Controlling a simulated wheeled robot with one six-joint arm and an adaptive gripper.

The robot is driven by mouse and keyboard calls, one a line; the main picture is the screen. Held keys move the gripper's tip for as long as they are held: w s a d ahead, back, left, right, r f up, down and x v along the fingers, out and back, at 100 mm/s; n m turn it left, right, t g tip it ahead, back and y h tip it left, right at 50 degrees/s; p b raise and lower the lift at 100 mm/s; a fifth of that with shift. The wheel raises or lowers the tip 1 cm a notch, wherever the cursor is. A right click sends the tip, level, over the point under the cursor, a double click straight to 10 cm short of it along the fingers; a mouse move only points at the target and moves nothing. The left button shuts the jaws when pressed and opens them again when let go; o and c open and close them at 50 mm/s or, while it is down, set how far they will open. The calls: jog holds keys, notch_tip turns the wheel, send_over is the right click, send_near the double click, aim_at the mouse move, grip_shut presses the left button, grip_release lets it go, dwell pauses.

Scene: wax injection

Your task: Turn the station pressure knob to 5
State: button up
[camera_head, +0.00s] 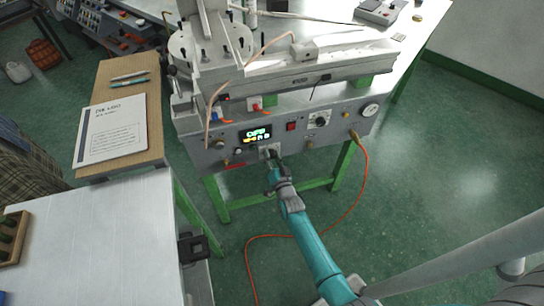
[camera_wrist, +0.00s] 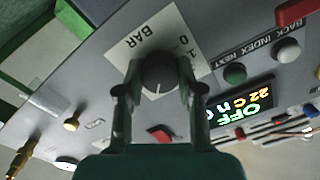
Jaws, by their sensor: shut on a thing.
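The pressure knob (camera_wrist: 158,76) is dark and round, with a pale pointer mark, in the wrist view. It sits on a white label plate (camera_wrist: 150,40) marked BAR with small numbers, partly hidden by my fingers. My gripper (camera_wrist: 157,88) has one finger on each side of the knob and is shut on it. In the head view my gripper (camera_head: 273,160) reaches the front panel (camera_head: 215,158) just below the lit display (camera_head: 257,134); the knob is mostly hidden there. The display also shows in the wrist view (camera_wrist: 240,102) and reads OFF with smaller characters.
A green and a white button, a red switch (camera_head: 291,126), a black dial (camera_head: 319,119) and a round gauge (camera_head: 370,110) are near on the panel. An orange hose (camera_head: 362,165) hangs from its right side. A white table (camera_head: 95,240) stands at left.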

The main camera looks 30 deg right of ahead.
dwell(0.3)
jog(key=o, duration=1.2)
jog(key=shift+c, duration=0.2)
jog(key=v, duration=1.2)
jog(key=shift+s, duration=0.1)
